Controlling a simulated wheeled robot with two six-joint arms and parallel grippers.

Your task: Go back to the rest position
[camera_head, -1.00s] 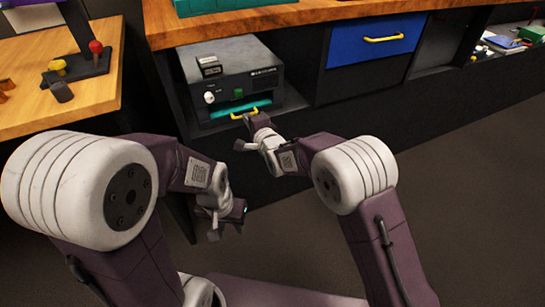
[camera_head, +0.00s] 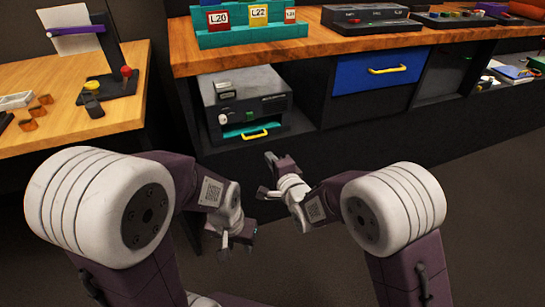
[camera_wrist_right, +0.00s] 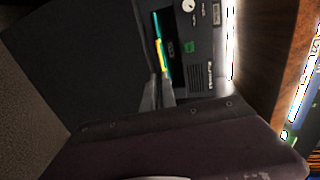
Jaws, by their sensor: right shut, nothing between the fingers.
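My right gripper (camera_head: 267,176) is shut and empty in front of the grey device (camera_head: 247,97). It is apart from the yellow handle (camera_head: 254,134) on the device's teal drawer front. In the right wrist view the two closed fingers (camera_wrist_right: 159,82) overlap the picture of the yellow handle (camera_wrist_right: 161,54), with nothing held. My left gripper (camera_head: 236,241) hangs lower, in front of the dark cabinet base, touching nothing that I can see. Its fingers are small and dark, so I cannot tell whether they are open.
The device sits in an open bay under the wooden counter (camera_head: 330,47). A blue drawer (camera_head: 377,67) is right of it. A wooden side table (camera_head: 118,112) with a lever stand is on the left. The floor at right is clear.

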